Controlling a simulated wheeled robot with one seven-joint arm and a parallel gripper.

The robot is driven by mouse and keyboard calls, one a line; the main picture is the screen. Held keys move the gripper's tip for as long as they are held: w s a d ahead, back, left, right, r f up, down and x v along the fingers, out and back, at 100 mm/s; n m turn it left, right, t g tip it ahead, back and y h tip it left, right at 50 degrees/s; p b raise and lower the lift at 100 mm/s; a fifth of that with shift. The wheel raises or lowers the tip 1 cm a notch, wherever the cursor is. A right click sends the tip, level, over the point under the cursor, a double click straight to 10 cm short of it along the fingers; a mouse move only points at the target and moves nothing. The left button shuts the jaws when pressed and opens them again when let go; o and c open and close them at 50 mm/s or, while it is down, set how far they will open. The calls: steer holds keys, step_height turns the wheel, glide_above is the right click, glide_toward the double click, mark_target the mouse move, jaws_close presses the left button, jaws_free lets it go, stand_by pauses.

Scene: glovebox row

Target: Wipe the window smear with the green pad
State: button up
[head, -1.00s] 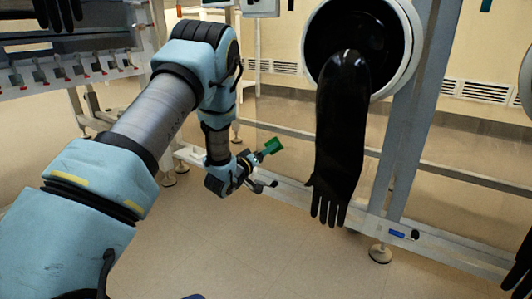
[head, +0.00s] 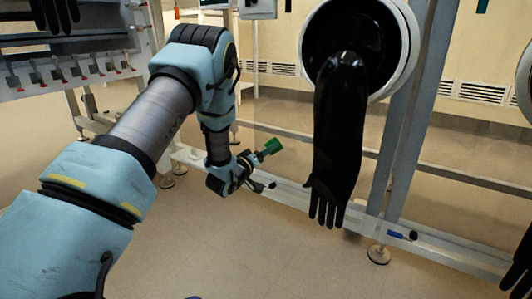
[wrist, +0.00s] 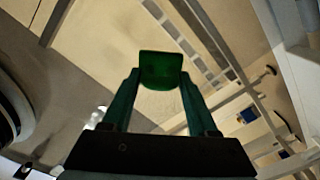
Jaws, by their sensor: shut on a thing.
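The green pad (head: 270,147) is at the end of my arm, near the middle of the head view. My gripper (head: 257,156) is shut on it. In the wrist view the green pad (wrist: 160,70) sits between the two fingertips of my gripper (wrist: 160,82), tilted toward the camera. The pad appears in front of a clear panel, with the floor and frame seen beyond; I cannot tell whether it touches anything. I cannot make out the window smear clearly in either view.
A black glove (head: 338,140) hangs from a round white port (head: 408,50) right of my gripper. A grey upright post (head: 407,130) and a low rail (head: 440,250) with a blue item (head: 396,235) stand beyond. Another black glove (head: 522,265) is at the right edge.

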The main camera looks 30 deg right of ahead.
steer(key=shift+w+d, duration=0.2)
steer(key=shift+d, duration=0.1)
steer(key=shift+s+d+p, duration=0.1)
steer(key=shift+s+d, duration=0.2)
steer(key=shift+s, duration=0.3)
steer(key=shift+s+d+p, duration=0.15)
steer(key=shift+s+d, duration=0.15)
steer(key=shift+s, duration=0.3)
steer(key=shift+s+d+p, duration=0.1)
steer(key=shift+s+d, duration=0.2)
steer(key=shift+s, duration=0.3)
steer(key=shift+s+d, duration=0.55)
steer(key=shift+s, duration=0.3)
steer(key=shift+s+d, duration=0.55)
steer(key=shift+s, duration=0.3)
steer(key=shift+r+p, duration=0.8)
steer(key=shift+w+a, duration=0.35)
steer(key=shift+w, duration=0.3)
steer(key=shift+w+a, duration=0.3)
steer(key=shift+w, duration=0.35)
steer(key=shift+w+a, duration=0.35)
steer(key=shift+w, duration=0.3)
